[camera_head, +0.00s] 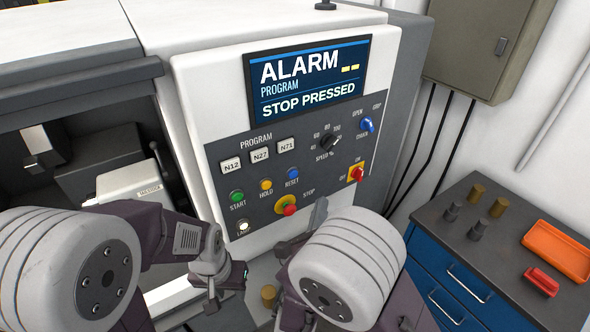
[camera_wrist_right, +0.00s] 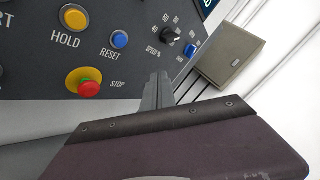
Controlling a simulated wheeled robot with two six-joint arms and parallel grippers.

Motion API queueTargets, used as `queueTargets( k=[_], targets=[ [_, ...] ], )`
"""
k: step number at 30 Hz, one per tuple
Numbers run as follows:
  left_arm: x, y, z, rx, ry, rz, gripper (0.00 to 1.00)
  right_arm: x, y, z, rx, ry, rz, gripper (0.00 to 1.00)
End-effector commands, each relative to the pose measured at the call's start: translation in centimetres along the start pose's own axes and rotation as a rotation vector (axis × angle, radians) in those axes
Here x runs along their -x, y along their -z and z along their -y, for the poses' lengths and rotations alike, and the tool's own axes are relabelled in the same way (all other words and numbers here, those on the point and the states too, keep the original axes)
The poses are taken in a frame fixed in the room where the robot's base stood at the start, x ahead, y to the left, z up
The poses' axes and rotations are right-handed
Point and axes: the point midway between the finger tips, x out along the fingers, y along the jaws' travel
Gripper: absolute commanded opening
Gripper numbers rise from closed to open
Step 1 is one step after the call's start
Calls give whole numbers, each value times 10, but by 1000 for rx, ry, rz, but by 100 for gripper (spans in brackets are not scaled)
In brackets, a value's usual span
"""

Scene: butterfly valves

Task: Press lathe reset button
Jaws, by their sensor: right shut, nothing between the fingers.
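The blue RESET button (camera_head: 293,173) is on the lathe's control panel, right of the yellow HOLD button. It also shows in the right wrist view (camera_wrist_right: 119,39). My right gripper (camera_head: 320,204) is in front of the panel, below and right of RESET, near the STOP label. In the right wrist view its fingers (camera_wrist_right: 157,90) are shut and empty, with their tips apart from the blue button in the picture. My left gripper (camera_head: 226,288) is below the panel's lower left; its finger opening is unclear. The screen (camera_head: 308,80) reads ALARM, STOP PRESSED.
The red-and-yellow STOP button (camera_head: 289,209) is just below RESET, close to my right gripper. A red switch (camera_head: 357,173) and a blue knob (camera_head: 368,124) are further right. A blue drawer cabinet (camera_head: 450,280) stands right, with an orange tray (camera_head: 556,250) on top.

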Motion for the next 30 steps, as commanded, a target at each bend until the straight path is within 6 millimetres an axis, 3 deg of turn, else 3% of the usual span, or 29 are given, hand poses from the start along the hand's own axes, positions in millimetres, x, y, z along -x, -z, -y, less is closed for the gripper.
queueTargets(
  k=[10, 24, 30],
  targets=[
    [0, 0, 0, 0, 0, 0, 36, -5, -2, -3, -3, 3, -3, 0],
    [4, 0, 0, 0, 0, 0, 36, -51, -35, -35, -2, 3, -4, 0],
    [6, 1, 0, 0, 0, 0, 36, -61, -42, -43, -1, 2, -3, 0]
  ],
)
